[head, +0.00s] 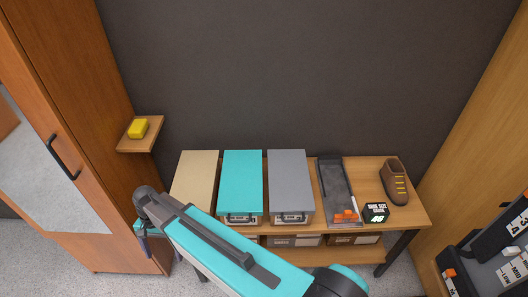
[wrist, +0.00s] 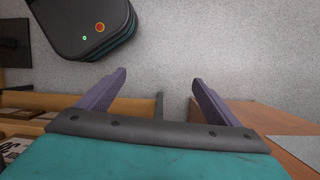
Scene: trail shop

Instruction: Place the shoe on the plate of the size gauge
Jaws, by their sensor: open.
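The brown shoe (head: 394,184) with yellow laces stands at the right end of the wooden table in the head view. The size gauge is to its left, with a dark grey plate (head: 334,178) and orange pieces (head: 346,215) near its front end. A small black block reading 46 (head: 376,212) stands between the gauge's front and the shoe. My gripper (head: 146,238) is far left of both, near the tall cabinet, partly hidden by my arm. In the wrist view my gripper (wrist: 158,82) has its purple fingers spread with nothing between them. The shoe and gauge are outside that view.
Beige (head: 196,175), teal (head: 242,180) and grey (head: 290,182) boxes stand on the table (head: 408,218) left of the gauge. The tall cabinet (head: 60,60) bounds the left; a dark rack (head: 480,255) stands at lower right.

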